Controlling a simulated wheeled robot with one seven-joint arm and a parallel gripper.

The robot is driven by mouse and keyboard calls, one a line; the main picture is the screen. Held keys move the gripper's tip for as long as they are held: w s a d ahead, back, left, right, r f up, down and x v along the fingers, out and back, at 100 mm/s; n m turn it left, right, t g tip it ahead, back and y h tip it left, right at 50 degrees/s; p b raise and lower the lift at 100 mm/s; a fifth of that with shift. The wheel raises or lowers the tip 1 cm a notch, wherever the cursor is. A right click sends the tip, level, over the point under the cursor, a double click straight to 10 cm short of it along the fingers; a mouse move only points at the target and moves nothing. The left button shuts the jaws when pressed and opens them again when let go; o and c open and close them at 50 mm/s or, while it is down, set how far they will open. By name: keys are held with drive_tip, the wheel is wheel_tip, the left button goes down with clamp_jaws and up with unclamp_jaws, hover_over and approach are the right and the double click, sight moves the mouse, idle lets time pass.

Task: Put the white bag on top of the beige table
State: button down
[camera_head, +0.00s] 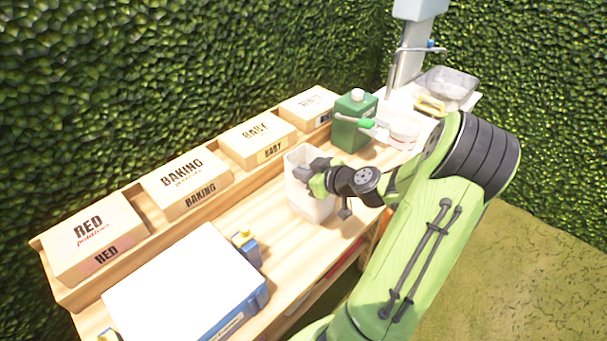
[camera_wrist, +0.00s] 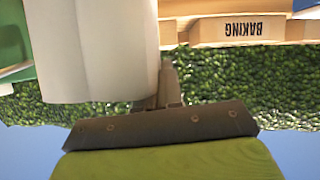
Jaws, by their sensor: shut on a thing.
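The white bag (camera_head: 299,198) is upright over the wooden beige table (camera_head: 285,255), between the green jug and the blue-sided box. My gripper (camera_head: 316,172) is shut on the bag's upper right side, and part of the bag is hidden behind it. I cannot tell whether the bag's base touches the tabletop. In the wrist view, the bag (camera_wrist: 95,50) fills the upper left as a pale smooth shape, with a finger of my gripper (camera_wrist: 168,85) against its edge.
Several potato boxes, including the BAKING box (camera_head: 187,182), line the table's raised back shelf. A white-topped blue box (camera_head: 185,285) takes up the near left. A green jug (camera_head: 352,122) and a white tub (camera_head: 403,133) stand behind the bag. A hedge (camera_head: 200,60) rises behind.

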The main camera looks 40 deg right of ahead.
drive_tip(key=c, duration=1.3)
unclamp_jaws()
drive_tip(key=shift+r, duration=0.1)
drive_tip(key=p+v, duration=0.1)
drive_tip(key=v, duration=1.1)
drive_tip(key=w+a+n+g+y, duration=0.25)
drive_tip(key=a+g, duration=0.45)
drive_tip(key=a, duration=1)
drive_tip(key=s+a+r+m+h, duration=0.1)
drive_tip(key=s+a+r, duration=0.1)
drive_tip(key=s+a, duration=0.1)
drive_tip(key=s+a+r+m, duration=0.1)
drive_tip(key=s+a+r, duration=0.1)
drive_tip(key=s+a, duration=0.1)
drive_tip(key=s+a+r+m+h, duration=0.1)
drive_tip(key=s+a+r+m, duration=0.1)
drive_tip(key=s+a, duration=0.1)
drive_tip(key=shift+s+a+r+h, duration=0.15)
drive_tip(key=shift+s+a+h, duration=0.05)
drive_tip(key=shift+s+h, duration=0.2)
